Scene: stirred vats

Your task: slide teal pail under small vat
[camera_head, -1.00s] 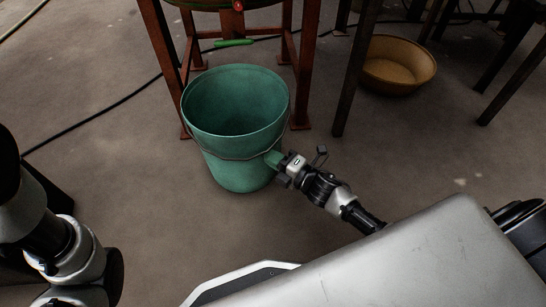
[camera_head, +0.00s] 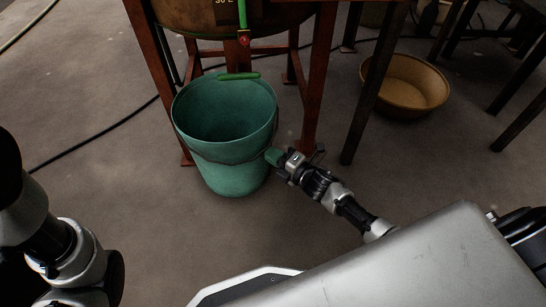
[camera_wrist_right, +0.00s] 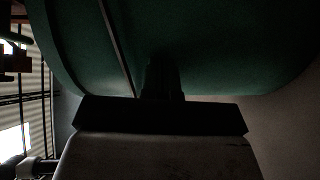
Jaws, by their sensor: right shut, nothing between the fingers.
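The teal pail (camera_head: 232,172) stands upright on the floor in the head view, open at the top, with a thin wire bail hanging down its front. It is at the front of the red-legged stand of the small vat (camera_head: 196,24), its far rim near a green bar (camera_head: 239,76) below the vat. My right gripper (camera_head: 275,157) is shut and empty at the pail's right side, seemingly against its wall. In the right wrist view the pail's green wall (camera_wrist_right: 215,50) fills the top behind the dark fingers (camera_wrist_right: 162,80). My left arm shows at the left, its gripper out of view.
Red stand legs (camera_head: 316,85) rise on either side of the pail's far part. A tan basin (camera_head: 405,85) sits on the floor at right, among dark legs (camera_head: 362,90). A black hose (camera_head: 95,133) runs across the floor at left. The floor in front is clear.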

